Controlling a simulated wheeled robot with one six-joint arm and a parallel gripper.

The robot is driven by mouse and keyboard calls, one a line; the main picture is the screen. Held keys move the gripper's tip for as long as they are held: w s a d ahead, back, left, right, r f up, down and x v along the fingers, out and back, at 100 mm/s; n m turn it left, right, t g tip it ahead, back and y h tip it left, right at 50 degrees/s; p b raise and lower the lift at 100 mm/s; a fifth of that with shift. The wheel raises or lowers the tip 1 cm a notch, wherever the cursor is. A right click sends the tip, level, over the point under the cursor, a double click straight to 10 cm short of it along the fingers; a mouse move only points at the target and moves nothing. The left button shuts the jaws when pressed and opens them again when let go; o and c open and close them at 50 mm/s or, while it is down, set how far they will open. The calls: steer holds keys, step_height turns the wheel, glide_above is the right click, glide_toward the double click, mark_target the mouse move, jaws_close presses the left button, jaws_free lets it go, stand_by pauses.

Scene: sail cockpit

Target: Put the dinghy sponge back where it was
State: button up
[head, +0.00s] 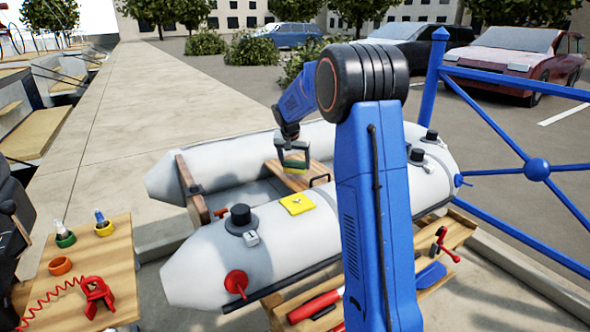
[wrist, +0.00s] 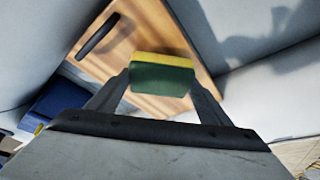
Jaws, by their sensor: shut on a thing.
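The dinghy sponge is a small block with a yellow layer and a dark green layer. In the wrist view the sponge (wrist: 162,78) sits between the fingertips of my gripper (wrist: 162,84), which is shut on it. In the head view my gripper (head: 293,158) hangs over the inside of the grey inflatable dinghy (head: 340,228), with the sponge (head: 294,164) at its tips. Below it is a wooden thwart (head: 284,181) with a dark handle (head: 320,180). I cannot tell whether the sponge touches the wood.
A yellow patch (head: 297,204) and a black fitting (head: 240,217) are on the near tube. A wooden table (head: 115,262) at the left holds colored rings, small bottles and a red clip with a coiled cord. A blue railing (head: 490,172) stands at the right.

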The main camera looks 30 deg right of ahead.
mark_target(294, 165)
steer(key=shift+f, duration=1.45)
steer(key=shift+f, duration=0.15)
steer(key=o, duration=1)
steer(key=v, duration=1.1)
steer(key=s+a+r+n, duration=0.1)
steer(key=s+a+r, duration=0.2)
steer(key=s, duration=0.3)
steer(key=s+a+r+n, duration=0.1)
steer(key=s+a+r, duration=0.25)
steer(key=s, duration=0.35)
steer(key=s+a+f+n+y, duration=0.1)
steer(key=s+a+f+n, duration=0.1)
steer(key=s, duration=1)
steer(key=s+a+f+n+t+y, duration=0.1)
steer(key=s+a+f, duration=0.3)
steer(key=s, duration=0.8)
steer(key=s+a+f+n+y, duration=0.1)
steer(key=s+a+f+n, duration=0.2)
steer(key=s, duration=0.9)
steer(key=shift+a+n, duration=0.3)
steer(key=shift+a, duration=1.35)
steer(key=shift+w, duration=0.1)
